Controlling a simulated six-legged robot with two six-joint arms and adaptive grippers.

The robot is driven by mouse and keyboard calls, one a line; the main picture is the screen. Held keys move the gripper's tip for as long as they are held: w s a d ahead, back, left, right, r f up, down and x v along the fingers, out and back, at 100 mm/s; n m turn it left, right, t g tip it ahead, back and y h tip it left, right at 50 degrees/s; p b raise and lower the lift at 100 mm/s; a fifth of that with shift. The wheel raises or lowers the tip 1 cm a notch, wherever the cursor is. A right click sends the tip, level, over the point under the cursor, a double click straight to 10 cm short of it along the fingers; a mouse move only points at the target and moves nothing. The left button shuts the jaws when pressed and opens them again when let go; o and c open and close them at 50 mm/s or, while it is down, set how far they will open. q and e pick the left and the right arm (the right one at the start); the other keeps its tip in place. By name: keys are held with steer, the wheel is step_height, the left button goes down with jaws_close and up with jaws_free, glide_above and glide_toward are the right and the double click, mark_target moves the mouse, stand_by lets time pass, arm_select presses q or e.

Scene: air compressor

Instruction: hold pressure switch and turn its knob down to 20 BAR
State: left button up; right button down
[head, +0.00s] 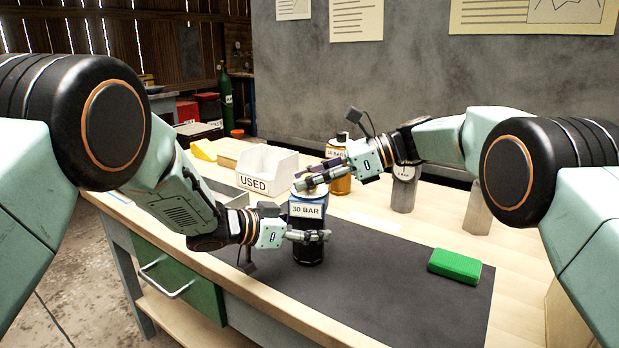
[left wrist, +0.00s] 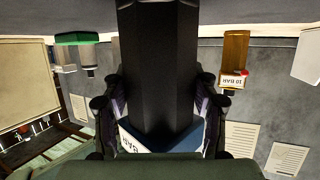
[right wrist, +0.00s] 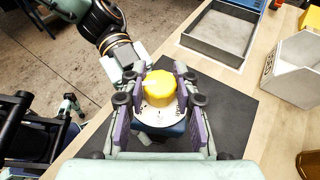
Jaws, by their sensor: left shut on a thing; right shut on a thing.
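The pressure switch (head: 308,254) stands upright on the dark mat, with a black lower body and a blue upper part labelled 30 BAR. My left gripper (head: 310,236) is shut around its body below the label. The left wrist view shows the black body (left wrist: 158,60) between the fingers, upside down. The yellow knob (right wrist: 158,88) sits on a white dial on top. My right gripper (right wrist: 160,100) is shut on the knob from above, one finger on each side. In the head view the right gripper (head: 315,178) hides most of the knob. The dial's markings are too small to read.
A white box labelled USED (head: 264,168) stands behind left. An amber bottle (head: 341,184) and grey cylinders (head: 404,192) stand behind right. A green block (head: 455,265) lies at the mat's right. A grey tray (right wrist: 210,48) shows in the right wrist view. The front mat is clear.

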steer(key=shift+r, duration=0.1)
stand_by(0.4)
steer(key=c, duration=1)
jaws_free()
steer(key=v, duration=1.2)
